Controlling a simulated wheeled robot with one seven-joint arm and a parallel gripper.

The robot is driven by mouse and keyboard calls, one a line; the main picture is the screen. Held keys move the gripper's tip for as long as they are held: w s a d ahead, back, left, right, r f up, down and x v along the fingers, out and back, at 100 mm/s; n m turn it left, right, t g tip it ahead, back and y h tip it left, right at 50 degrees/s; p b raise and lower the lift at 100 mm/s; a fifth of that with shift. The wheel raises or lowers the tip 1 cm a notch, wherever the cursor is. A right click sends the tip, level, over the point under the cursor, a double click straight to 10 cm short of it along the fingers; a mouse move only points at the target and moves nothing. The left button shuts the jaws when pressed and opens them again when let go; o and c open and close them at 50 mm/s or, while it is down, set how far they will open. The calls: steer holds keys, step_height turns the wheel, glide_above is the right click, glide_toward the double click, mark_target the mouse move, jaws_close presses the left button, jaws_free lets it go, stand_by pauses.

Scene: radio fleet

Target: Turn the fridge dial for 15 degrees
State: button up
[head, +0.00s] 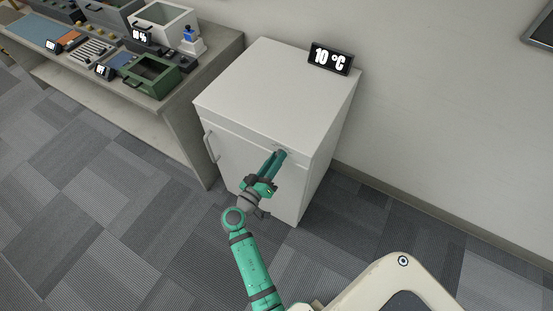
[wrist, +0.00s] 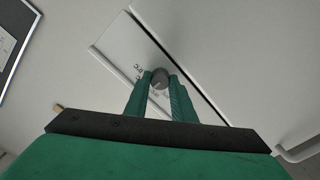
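The white fridge (head: 265,95) stands against the wall in the head view. A display (head: 331,59) on its top reads 10 °C. The fridge dial is a small round grey knob (wrist: 160,77) on the front panel, with small markings beside it in the wrist view. My gripper (head: 280,154) is at the upper right of the fridge front. In the wrist view, its two green fingers (wrist: 161,84) lie on either side of the dial, and the dial fills the gap between their tips. The fingers hide part of the dial and its scale.
The fridge door handle (head: 211,146) is on the left of the front. A grey table (head: 175,98) to the left carries several devices, including a green open box (head: 147,76). The carpet in front is clear.

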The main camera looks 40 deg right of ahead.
steer(key=shift+c, duration=1.3)
steer(key=shift+n, duration=0.3)
steer(key=shift+w+n, duration=0.15)
steer(key=shift+n, duration=2.45)
steer(key=shift+a, duration=0.1)
steer(key=o, duration=1.1)
steer(key=shift+c, duration=0.2)
